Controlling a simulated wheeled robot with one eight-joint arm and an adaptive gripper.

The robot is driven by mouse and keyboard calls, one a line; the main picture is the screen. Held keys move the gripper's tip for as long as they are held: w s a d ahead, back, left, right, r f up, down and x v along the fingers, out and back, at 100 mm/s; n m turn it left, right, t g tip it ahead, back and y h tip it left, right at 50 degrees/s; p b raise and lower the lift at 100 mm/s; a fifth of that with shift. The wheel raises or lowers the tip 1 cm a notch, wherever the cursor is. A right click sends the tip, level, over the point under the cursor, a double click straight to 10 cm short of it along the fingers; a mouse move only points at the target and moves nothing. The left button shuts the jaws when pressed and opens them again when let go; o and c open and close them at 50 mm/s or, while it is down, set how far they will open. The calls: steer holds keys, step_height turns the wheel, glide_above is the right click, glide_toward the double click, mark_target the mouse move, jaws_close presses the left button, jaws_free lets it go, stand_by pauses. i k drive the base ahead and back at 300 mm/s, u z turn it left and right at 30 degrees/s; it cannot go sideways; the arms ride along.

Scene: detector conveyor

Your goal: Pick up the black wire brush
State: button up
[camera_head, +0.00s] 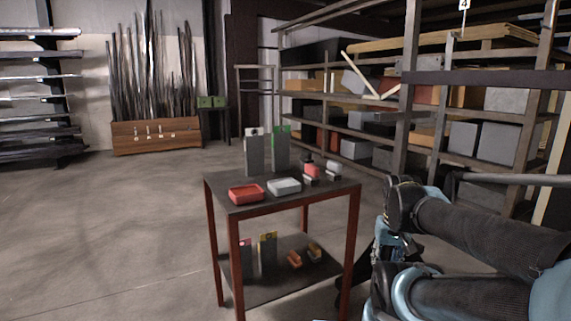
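A small two-tier table (222,188) with a dark top and red-brown legs stands in front of me. I cannot pick out a black wire brush with certainty. Small dark parts show by the red item (312,171) at the back right of the top, but they are too small to identify. My arm reaches in from the right edge, to the right of the table. A dark part of it between the blue joints may be my gripper (384,250); its fingers are not clear. It is apart from the items on the tabletop.
A red tray (247,194), a light grey tray (284,187), two upright holders (254,155) and a small grey item (334,169) share the tabletop. Several small items lie on the lower shelf (280,281). Loaded racks (411,90) stand right. The floor at left is clear.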

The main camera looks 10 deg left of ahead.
mark_target(306, 158)
steer(key=u, duration=0.1)
steer(key=i, duration=1)
steer(key=z, duration=0.05)
